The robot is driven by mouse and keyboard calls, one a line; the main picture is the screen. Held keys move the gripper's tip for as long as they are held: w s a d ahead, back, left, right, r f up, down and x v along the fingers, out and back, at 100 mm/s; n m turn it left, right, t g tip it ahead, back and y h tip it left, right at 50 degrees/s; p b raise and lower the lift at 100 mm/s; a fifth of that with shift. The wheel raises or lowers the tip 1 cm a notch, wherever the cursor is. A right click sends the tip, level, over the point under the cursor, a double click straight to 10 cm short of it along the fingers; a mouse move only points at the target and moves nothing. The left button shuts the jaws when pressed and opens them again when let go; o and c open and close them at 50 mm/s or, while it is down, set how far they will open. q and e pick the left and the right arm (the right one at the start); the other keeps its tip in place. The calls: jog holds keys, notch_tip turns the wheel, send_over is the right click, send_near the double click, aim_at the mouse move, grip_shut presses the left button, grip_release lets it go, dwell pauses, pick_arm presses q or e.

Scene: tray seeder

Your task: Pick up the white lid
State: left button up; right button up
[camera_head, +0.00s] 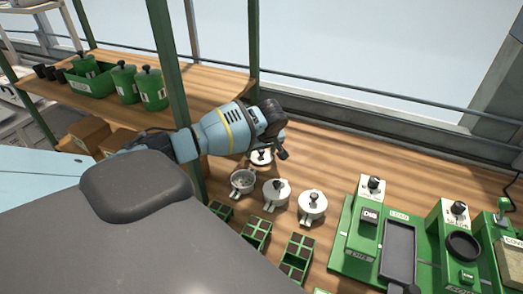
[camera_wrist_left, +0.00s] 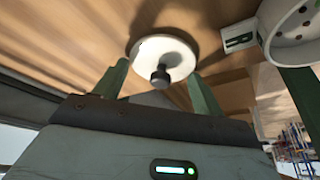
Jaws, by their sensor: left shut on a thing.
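The white lid (camera_head: 260,160) is a round disc with a dark knob, at the table's back left in the head view, partly hidden by my left gripper (camera_head: 274,149). In the left wrist view the lid (camera_wrist_left: 178,50) shows between the two green fingers of the left gripper (camera_wrist_left: 160,82), its black knob pointing toward the camera. The left gripper is shut on the lid, and a dark shadow falls on the wood around it. I cannot tell whether the lid is clear of the table. My right gripper is not in view.
An open white pot (camera_head: 242,183) stands just in front, beside two lidded white pots (camera_head: 276,196) (camera_head: 312,208). Green seed trays (camera_head: 256,232) lie nearer. A green station (camera_head: 345,245) is at right. A shelf post (camera_head: 172,75) stands close left of the arm.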

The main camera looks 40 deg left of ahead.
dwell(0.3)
pick_arm(q)
jog(key=shift+r, duration=0.5)
jog(key=v, duration=0.2)
jog(key=shift+a+r, duration=0.2)
jog(key=shift+r, duration=0.3)
jog(key=s, duration=0.1)
jog(key=s+d+p, duration=0.1)
jog(key=s, duration=0.1)
jog(key=s+d, duration=0.1)
jog(key=shift+s+r+p, duration=0.2)
jog(key=shift+r+p, duration=0.15)
jog(key=s+d, duration=0.1)
jog(key=s, duration=0.2)
jog(key=s+d, duration=0.2)
jog(key=s, duration=0.1)
jog(key=s+d, duration=0.1)
jog(key=s, duration=0.2)
jog(key=shift+s+d+r, duration=0.25)
jog(key=shift+s+d, duration=0.05)
jog(key=shift+d, duration=0.05)
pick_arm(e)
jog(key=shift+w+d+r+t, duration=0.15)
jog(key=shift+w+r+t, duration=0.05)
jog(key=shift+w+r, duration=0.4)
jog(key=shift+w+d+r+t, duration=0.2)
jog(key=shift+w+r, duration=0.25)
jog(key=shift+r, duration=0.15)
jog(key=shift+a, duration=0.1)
